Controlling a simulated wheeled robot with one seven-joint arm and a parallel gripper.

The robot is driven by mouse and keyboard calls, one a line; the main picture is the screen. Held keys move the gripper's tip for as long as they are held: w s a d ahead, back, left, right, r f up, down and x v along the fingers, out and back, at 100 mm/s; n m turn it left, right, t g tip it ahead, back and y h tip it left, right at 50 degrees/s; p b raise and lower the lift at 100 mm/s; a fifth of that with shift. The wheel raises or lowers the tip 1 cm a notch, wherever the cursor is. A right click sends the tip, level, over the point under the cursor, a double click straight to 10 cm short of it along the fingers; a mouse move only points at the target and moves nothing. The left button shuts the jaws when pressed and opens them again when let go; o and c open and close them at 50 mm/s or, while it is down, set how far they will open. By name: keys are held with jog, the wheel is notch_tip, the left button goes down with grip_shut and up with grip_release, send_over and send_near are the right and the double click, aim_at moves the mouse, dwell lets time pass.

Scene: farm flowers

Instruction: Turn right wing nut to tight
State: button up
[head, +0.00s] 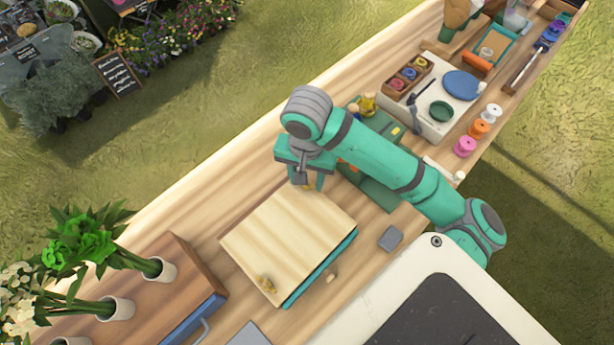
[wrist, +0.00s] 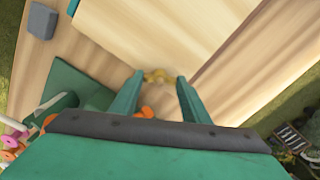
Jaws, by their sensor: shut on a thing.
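A flower press with a pale wooden top board (head: 285,235) and a teal edge lies on the workbench. One brass wing nut (head: 266,284) sits at its near left corner, clear of my gripper. The right wing nut is at the far right edge of the board, mostly hidden by my gripper in the head view. In the wrist view this brass wing nut (wrist: 160,75) shows between my fingertips. My gripper (head: 306,184) points down over it and is shut on it. I cannot tell how tight the nut is.
A green mat (head: 372,190) lies just beyond the press under my arm. A wooden box with a blue drawer (head: 195,322) and potted flowers stand at the left.

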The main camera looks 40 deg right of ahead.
jog(key=m, duration=0.5)
jog(key=shift+m, duration=0.4)
jog(key=shift+s, duration=0.1)
jog(key=o, duration=1)
jog(key=shift+o, duration=0.2)
jog(key=shift+r, duration=0.1)
jog(key=shift+r, duration=0.3)
notch_tip(320, 180, up, 10)
